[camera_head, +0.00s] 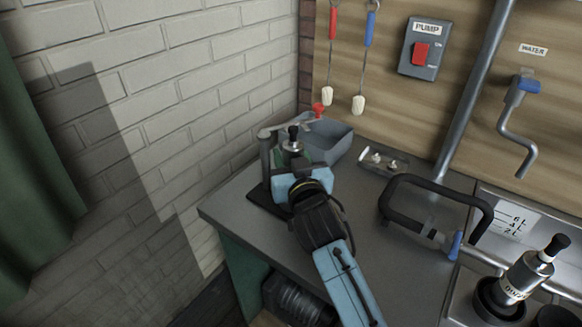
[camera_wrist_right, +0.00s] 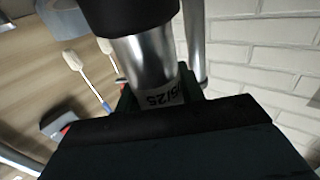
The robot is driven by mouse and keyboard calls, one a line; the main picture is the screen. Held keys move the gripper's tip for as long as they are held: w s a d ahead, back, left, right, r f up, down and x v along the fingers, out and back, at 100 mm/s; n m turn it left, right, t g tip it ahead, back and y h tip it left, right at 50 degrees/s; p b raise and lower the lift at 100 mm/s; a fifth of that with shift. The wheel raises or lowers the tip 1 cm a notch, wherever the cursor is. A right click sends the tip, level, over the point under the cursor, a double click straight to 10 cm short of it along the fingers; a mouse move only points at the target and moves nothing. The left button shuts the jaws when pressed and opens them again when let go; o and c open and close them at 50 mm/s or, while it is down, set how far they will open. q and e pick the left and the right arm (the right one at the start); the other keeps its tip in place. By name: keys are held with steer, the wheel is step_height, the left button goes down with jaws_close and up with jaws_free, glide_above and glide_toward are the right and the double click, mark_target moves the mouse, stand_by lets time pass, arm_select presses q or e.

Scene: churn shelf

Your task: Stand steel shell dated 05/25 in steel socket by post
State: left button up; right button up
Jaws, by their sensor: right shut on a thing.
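My right gripper (camera_head: 291,156) is shut on a steel shell (camera_head: 293,146) with a black knob, at the back left of the bench. In the right wrist view the shell (camera_wrist_right: 148,62) is steel with a black end, and its label, partly hidden, reads upside down as ending in "5/25". A grey post (camera_head: 265,158) with a side arm stands just left of the shell; it also shows in the wrist view (camera_wrist_right: 194,40). The socket by the post is hidden behind my gripper, so I cannot tell whether the shell is in it. My left gripper is not in view.
Another steel shell (camera_head: 522,278) with a black knob stands tilted in the picture at the right. A grey bin (camera_head: 328,138) is behind my gripper. A dark looped handle (camera_head: 435,190) rises from the bench. The bench top (camera_head: 375,225) between is clear.

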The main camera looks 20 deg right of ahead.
steer(key=shift+f, duration=0.6)
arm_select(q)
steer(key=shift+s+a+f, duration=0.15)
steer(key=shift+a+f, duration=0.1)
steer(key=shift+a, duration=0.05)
arm_select(e)
steer(key=shift+f, duration=0.1)
steer(key=shift+f, duration=0.15)
steer(key=o, duration=0.9)
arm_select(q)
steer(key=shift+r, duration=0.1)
